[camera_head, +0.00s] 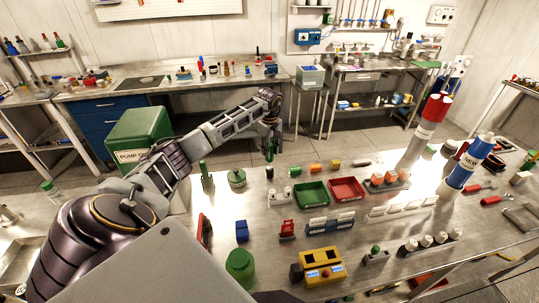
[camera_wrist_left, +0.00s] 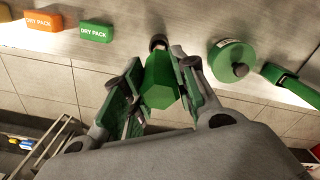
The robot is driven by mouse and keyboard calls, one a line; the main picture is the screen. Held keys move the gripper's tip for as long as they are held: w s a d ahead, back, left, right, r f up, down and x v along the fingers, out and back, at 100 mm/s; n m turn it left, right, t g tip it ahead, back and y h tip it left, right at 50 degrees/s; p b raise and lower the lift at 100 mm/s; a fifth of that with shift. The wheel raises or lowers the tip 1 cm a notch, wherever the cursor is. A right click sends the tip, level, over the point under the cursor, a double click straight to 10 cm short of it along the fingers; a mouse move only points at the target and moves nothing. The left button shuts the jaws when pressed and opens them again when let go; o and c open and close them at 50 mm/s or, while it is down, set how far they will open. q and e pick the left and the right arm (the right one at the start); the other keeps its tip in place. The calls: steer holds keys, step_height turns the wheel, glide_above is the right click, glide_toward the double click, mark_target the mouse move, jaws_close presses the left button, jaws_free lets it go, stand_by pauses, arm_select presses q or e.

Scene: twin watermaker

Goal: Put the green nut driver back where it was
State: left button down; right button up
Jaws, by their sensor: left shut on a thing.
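The green nut driver (camera_wrist_left: 160,85) is between the fingers of my left gripper (camera_wrist_left: 158,90) in the left wrist view. Its green handle has flat sides, and a dark tip (camera_wrist_left: 158,42) shows beyond the fingers. In the head view my left gripper (camera_head: 270,138) is over the far edge of the metal bench (camera_head: 330,222), shut on the driver, whose green part (camera_head: 269,153) hangs below the fingers. I cannot tell whether the tip touches the bench. My right gripper is not in view.
A round green canister (camera_head: 237,178) and an upright green object (camera_head: 205,172) stand left of the gripper. A green dry pack (camera_head: 295,171) and an orange one (camera_head: 316,168) lie to its right. Green (camera_head: 311,205) and red (camera_head: 347,200) trays sit nearer. Tall cylinders stand right.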

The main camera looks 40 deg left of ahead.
arm_select(q)
steer(key=shift+f, duration=0.75)
steer(key=c, duration=1.2)
jaws_free()
steer(key=shift+o, duration=0.4)
